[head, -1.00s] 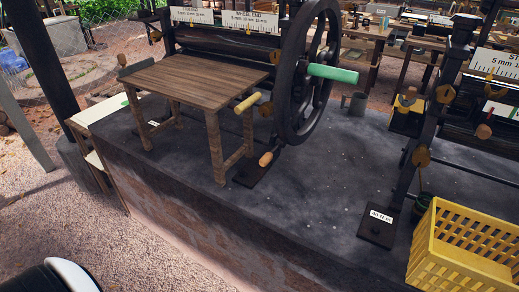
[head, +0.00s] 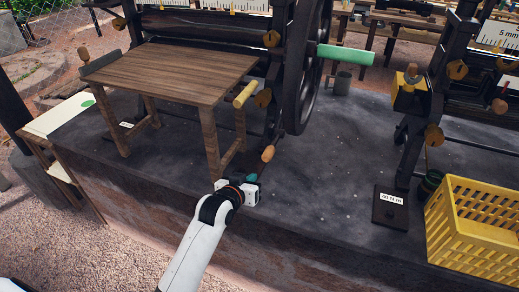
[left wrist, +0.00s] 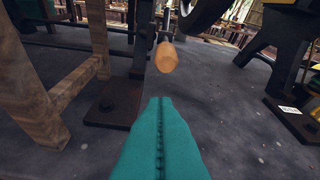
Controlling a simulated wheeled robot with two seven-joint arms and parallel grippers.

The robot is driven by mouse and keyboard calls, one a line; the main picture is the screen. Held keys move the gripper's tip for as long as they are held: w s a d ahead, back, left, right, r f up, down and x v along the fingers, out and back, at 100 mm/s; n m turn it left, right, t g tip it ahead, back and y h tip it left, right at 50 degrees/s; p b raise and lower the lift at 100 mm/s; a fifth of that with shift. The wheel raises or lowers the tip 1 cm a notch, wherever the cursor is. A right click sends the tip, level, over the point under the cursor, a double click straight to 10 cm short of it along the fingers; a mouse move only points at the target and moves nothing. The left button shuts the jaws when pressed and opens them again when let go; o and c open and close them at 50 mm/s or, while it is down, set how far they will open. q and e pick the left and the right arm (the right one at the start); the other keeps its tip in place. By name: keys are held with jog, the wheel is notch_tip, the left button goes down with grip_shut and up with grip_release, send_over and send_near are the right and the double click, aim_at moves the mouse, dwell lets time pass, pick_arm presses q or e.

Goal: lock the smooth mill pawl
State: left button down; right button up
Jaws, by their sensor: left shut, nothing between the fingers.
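The mill with the big dark wheel (head: 306,70) stands behind the wooden table. Low on it is a wooden handle (head: 268,153); a yellow handle (head: 245,94) and a green crank grip (head: 345,55) are higher up. No label marks which part is the pawl. My left gripper (head: 252,178) is just in front of and below the low wooden handle, apart from it. In the left wrist view its teal fingers (left wrist: 160,104) are pressed together and empty, pointing toward that wooden handle (left wrist: 166,55), which hangs ahead above the slab. My right gripper is not in view.
The wooden table (head: 175,72) stands left of the wheel, its near leg (left wrist: 40,75) close on the left. A second mill is at right, with a labelled foot plate (head: 390,208) and a yellow crate (head: 475,228). The slab (head: 320,190) between is clear.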

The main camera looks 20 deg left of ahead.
aim_at(264, 155)
pick_arm(q)
notch_tip(264, 155, up, 9)
jog(key=a+t, duration=0.1)
jog(key=shift+w+t, duration=0.35)
jog(key=shift+t, duration=0.05)
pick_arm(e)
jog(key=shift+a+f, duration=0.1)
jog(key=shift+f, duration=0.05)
pick_arm(q)
jog(key=shift+r, duration=0.1)
